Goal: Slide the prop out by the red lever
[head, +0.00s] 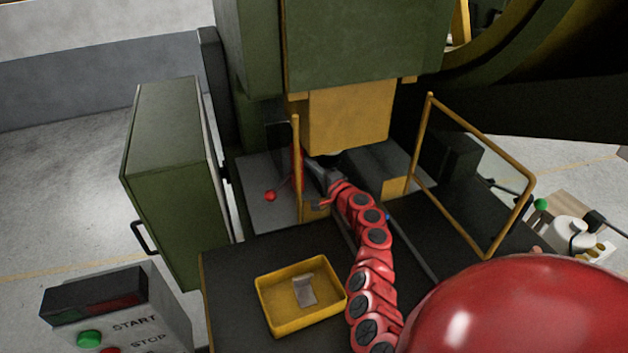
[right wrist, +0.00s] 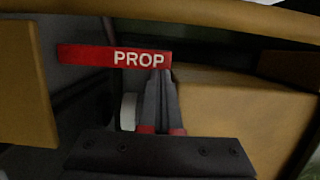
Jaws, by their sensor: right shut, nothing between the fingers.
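The prop shows in the right wrist view as a red bar lettered PROP (right wrist: 115,58), lying across behind my fingertips. My right gripper (right wrist: 160,75) is shut and empty. Its fingertips overlap the bar's right end; I cannot tell if they touch it. In the head view my right gripper (head: 314,168) reaches in under the yellow ram block, beside a thin yellow guard post. A red ball knob (head: 269,196) on a thin dark rod stands left of that post; whether it belongs to the prop is unclear. The bar is mostly hidden in the head view. My left gripper is out of view.
The yellow ram block (head: 347,117) hangs above my right gripper. An open green door (head: 165,165) stands left, a yellow-framed clear guard (head: 473,185) right. A yellow tray (head: 268,317) with a grey piece (head: 304,290) sits in front. A START/STOP panel (head: 113,312) is lower left.

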